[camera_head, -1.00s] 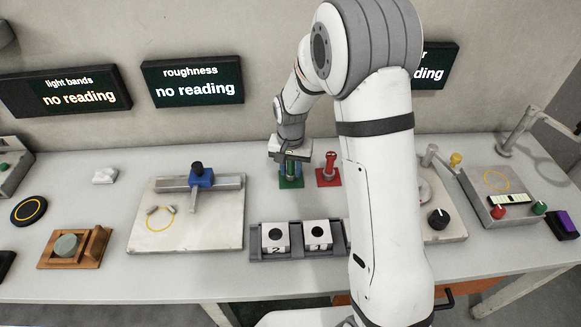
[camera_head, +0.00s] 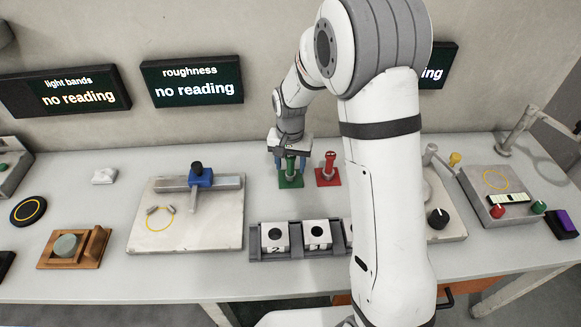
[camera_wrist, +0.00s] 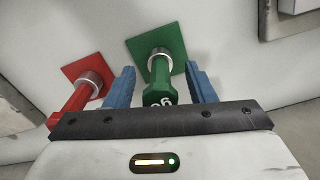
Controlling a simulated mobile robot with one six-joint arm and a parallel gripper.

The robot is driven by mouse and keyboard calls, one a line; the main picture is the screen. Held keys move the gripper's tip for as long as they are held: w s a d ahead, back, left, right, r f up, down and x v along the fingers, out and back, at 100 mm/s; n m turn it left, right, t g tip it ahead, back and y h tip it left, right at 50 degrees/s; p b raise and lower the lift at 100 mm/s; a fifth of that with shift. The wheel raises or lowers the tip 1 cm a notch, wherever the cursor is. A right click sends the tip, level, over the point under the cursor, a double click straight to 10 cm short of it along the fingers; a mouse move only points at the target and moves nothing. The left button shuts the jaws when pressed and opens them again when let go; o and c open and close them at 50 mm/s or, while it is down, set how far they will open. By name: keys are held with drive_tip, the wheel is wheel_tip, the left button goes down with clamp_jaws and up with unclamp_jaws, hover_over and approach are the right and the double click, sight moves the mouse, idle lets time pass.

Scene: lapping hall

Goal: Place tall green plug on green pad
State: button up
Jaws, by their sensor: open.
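The tall green plug (camera_head: 290,167) stands upright on the green pad (camera_head: 291,183) near the back of the bench. In the wrist view the green plug (camera_wrist: 160,80) has a metal collar near its lower end, and the green pad (camera_wrist: 135,45) lies beneath it. My gripper (camera_head: 290,163) is open around the plug; in the wrist view its blue fingers (camera_wrist: 160,85) are on either side with gaps to the plug. Contact between the plug's foot and the pad is partly hidden by the plug itself.
A red plug (camera_head: 329,163) stands on a red pad (camera_head: 329,182) close to the right of the gripper. A plate with a blue slider (camera_head: 140,240) is to the left. The wall is behind.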

wheel_tip(320, 180, up, 10)
drive_tip(key=shift+s+d+r, duration=0.2)
drive_tip(key=shift+s+r, duration=0.05)
drive_tip(key=shift+r, duration=0.1)
drive_tip(key=s+d+r+n+t, duration=0.1)
drive_tip(key=s+d+r, duration=0.1)
drive_tip(key=s, duration=0.5)
drive_tip(key=s+d+r+n, duration=0.1)
drive_tip(key=s+d+r, duration=0.1)
drive_tip(key=s+d, duration=0.3)
drive_tip(key=s+d+r+n+t, duration=0.1)
drive_tip(key=s+d+r, duration=0.1)
drive_tip(key=s, duration=0.9)
drive_tip(key=shift+d+t, duration=0.3)
drive_tip(key=shift+d, duration=0.6)
